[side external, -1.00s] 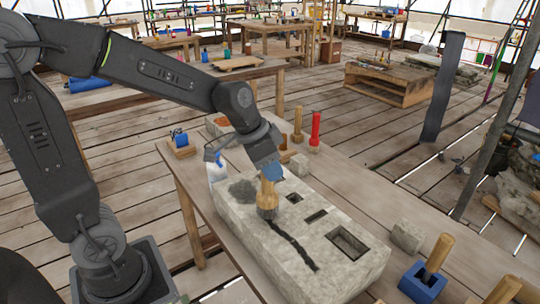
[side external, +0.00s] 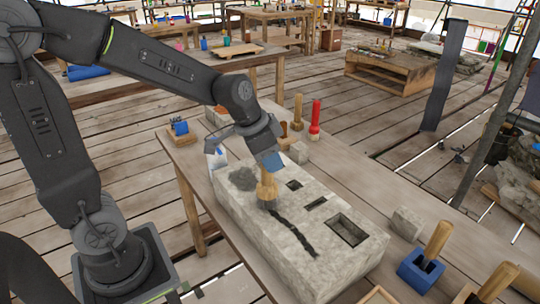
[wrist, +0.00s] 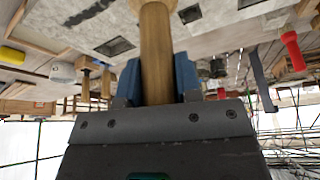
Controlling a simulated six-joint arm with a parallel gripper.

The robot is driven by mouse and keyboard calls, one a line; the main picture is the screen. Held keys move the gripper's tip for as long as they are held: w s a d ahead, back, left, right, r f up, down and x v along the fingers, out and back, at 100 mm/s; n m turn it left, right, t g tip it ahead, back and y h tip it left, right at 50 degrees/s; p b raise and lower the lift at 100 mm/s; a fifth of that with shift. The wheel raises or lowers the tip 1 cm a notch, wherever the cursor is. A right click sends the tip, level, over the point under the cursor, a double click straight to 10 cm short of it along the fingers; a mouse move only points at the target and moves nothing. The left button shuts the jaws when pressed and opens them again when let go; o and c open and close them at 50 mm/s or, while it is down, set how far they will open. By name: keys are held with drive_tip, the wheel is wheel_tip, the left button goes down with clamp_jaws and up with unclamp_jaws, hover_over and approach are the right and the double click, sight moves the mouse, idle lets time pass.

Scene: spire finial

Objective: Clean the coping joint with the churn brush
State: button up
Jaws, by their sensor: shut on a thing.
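My gripper (side external: 269,163) is shut on the wooden handle of the churn brush (side external: 267,189), which it holds upright with its head down on the coping stone. In the wrist view the brush handle (wrist: 156,50) stands between the blue finger pads. The pale coping stone (side external: 335,267) lies on the wooden bench. A dark joint (side external: 293,231) runs along its top from the brush head toward the near end. A grey patch (side external: 243,178) lies on the stone just left of the brush. The bristles and the joint's end under them are hidden.
Rectangular pockets, the largest a deep one (side external: 347,230), open in the stone's top. A red-handled tool (side external: 315,117) and wooden-handled tools stand behind it. A blue holder (side external: 420,273) with a wooden handle and a small stone block (side external: 407,222) stand at right.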

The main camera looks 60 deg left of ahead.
drive_tip(key=shift+f, duration=0.55)
idle(0.4)
